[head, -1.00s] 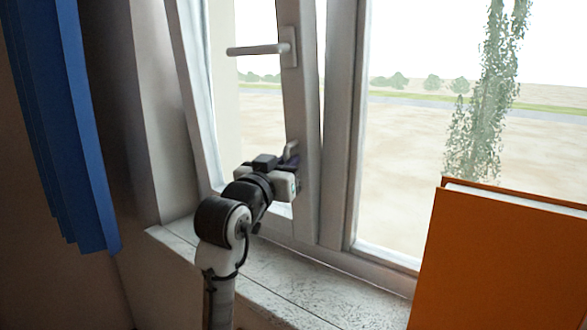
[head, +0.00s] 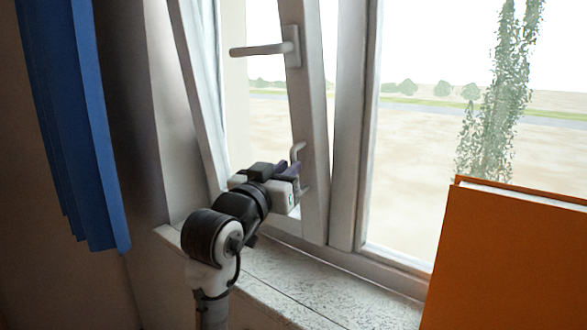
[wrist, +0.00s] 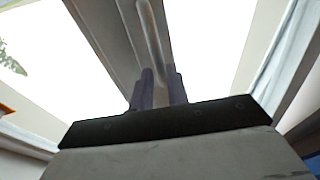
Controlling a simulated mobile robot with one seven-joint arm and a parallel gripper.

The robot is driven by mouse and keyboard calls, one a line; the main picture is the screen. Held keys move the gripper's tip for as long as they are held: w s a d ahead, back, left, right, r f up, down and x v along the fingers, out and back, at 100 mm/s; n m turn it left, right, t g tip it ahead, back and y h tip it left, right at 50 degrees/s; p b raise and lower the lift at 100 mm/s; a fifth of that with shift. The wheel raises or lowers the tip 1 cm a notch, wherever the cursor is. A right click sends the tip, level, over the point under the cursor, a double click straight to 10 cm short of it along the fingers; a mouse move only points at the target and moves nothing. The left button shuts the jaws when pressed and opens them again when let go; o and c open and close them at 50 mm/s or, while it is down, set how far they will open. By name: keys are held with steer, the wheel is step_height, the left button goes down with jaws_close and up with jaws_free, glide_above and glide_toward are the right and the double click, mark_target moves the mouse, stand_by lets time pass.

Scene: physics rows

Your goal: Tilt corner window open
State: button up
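The window sash (head: 311,110) has a white frame and stands leaning inward, with a wedge-shaped gap along its right side that is wider at the top. Its turn handle (head: 262,48) lies horizontal, pointing left. A small grey pull handle (head: 297,152) sits lower on the same stile. My gripper (head: 290,169) is at this pull handle. In the wrist view the pull handle (wrist: 153,35) runs down between the two dark fingers (wrist: 161,90), which look closed on it. The exact contact is partly hidden.
The window sill (head: 285,276) is speckled stone and clear near my arm. An orange book-like object (head: 505,265) stands at the right front. A blue curtain (head: 75,130) hangs at the left. A fixed pane with a white frame (head: 352,130) is right of the sash.

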steer(key=b+v, duration=0.2)
steer(key=v, duration=0.8)
jaws_close()
steer(key=s+a+r+n+g+h+p, duration=0.1)
steer(key=s+a+r+n+p, duration=0.3)
steer(key=r, duration=0.9)
steer(key=s+d+r+n+h+p, duration=0.1)
steer(key=r+n, duration=0.5)
steer(key=r, duration=0.8)
steer(key=s+a+r+n+g+h+p, duration=0.1)
steer(key=s+a+r+n+p, duration=0.3)
steer(key=r, duration=0.9)
steer(key=w+d+r+p, duration=0.1)
steer(key=w+d+p, duration=0.1)
steer(key=w+d, duration=0.3)
steer(key=w+d+r+n+p, duration=0.1)
steer(key=w+d+r+p, duration=0.1)
steer(key=w+d, duration=0.3)
steer(key=w+p, duration=0.1)
steer(key=w, duration=0.2)
